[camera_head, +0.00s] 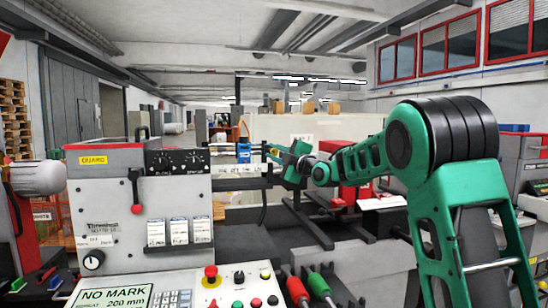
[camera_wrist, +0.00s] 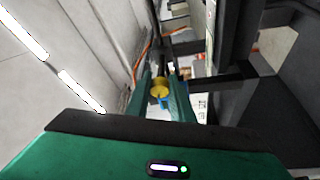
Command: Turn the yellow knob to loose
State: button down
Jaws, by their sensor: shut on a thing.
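The yellow knob (camera_wrist: 159,91) shows in the wrist view, at the end of a dark shaft. My gripper (camera_wrist: 163,88) has its green fingers on either side of the knob and is shut on it. In the head view, my gripper (camera_head: 276,152) is at the middle of the picture, at the right end of the pale bars beside the grey machine. Only a small spot of yellow shows there between the fingers. The knob's markings and its turned position cannot be read in either view.
The grey machine (camera_head: 115,215) with dials and a red-knobbed lever stands at left. A control panel (camera_head: 235,285) with several buttons is in front. Red and green screwdriver-like handles (camera_head: 318,285) stand at the lower middle. Dark metal bars lie below my gripper.

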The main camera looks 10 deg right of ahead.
jog(key=shift+a+f+n+g, duration=0.15)
jog(key=shift+n+g, duration=0.25)
jog(key=shift+n, duration=0.65)
jog(key=shift+f+n+g, duration=0.1)
jog(key=shift+n+g, duration=0.3)
jog(key=shift+n, duration=0.65)
jog(key=c, duration=1.5)
grip_release()
jog(key=shift+c, duration=0.2)
jog(key=shift+s, duration=0.1)
jog(key=shift+s+d+r, duration=0.1)
jog(key=shift+s+d, duration=0.15)
jog(key=v, duration=1)
jog(key=shift+a, duration=0.1)
